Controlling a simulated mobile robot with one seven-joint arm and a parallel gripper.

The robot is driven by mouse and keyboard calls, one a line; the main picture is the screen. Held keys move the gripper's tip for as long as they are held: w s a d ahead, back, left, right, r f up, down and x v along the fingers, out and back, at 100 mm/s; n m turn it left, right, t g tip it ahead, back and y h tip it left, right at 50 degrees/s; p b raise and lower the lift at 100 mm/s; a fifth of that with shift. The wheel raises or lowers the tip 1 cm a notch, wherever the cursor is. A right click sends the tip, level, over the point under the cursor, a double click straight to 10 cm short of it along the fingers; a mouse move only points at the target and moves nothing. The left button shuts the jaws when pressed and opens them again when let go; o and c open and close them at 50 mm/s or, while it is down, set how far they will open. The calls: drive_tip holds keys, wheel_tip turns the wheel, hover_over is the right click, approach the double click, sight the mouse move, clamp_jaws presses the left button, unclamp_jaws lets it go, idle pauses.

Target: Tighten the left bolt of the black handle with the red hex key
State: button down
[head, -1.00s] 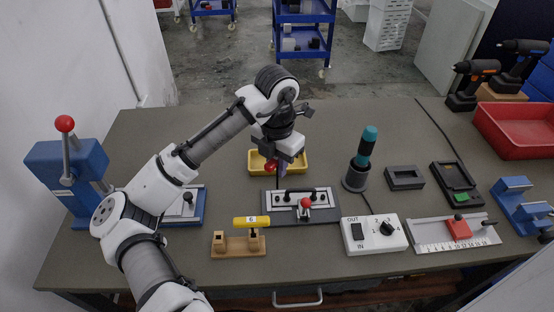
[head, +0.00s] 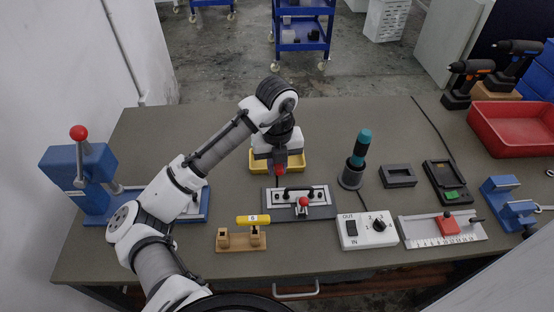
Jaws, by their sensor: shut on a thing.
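The black handle (head: 300,189) lies on a light plate in a dark fixture (head: 325,212) near the middle of the table. Its left end, where the left bolt belongs, is near the gripper; the bolt itself is too small to make out. My gripper (head: 280,162) points down just behind that left end. It is shut on the red hex key (head: 280,170), whose red part shows at the jaws. The key's tip cannot be made out, so I cannot tell whether it touches the bolt.
A red-knobbed clamp (head: 303,202) stands at the fixture's front. A wooden stand with a yellow cylinder (head: 253,219) is front left, a white switch box (head: 366,232) front right, a teal-handled tool (head: 361,148) right.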

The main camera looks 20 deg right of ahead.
drive_tip(key=n+p, duration=0.2)
drive_tip(key=shift+r+n, duration=0.15)
drive_tip(key=shift+n, duration=0.25)
drive_tip(key=n+p, duration=0.1)
drive_tip(key=n, duration=0.2)
drive_tip(key=shift+p, duration=0.3)
drive_tip(key=n, duration=0.2)
drive_tip(key=shift+f+n, duration=0.2)
drive_tip(key=shift+n, duration=0.2)
drive_tip(key=n, duration=0.3)
drive_tip(key=shift+d+n, duration=0.1)
drive_tip(key=shift+n, duration=0.2)
drive_tip(key=shift+f+b, duration=0.15)
drive_tip(key=shift+b, duration=0.15)
drive_tip(key=shift+f+b, duration=1.05)
drive_tip(key=shift+f, duration=0.5)
drive_tip(key=shift+f, duration=0.3)
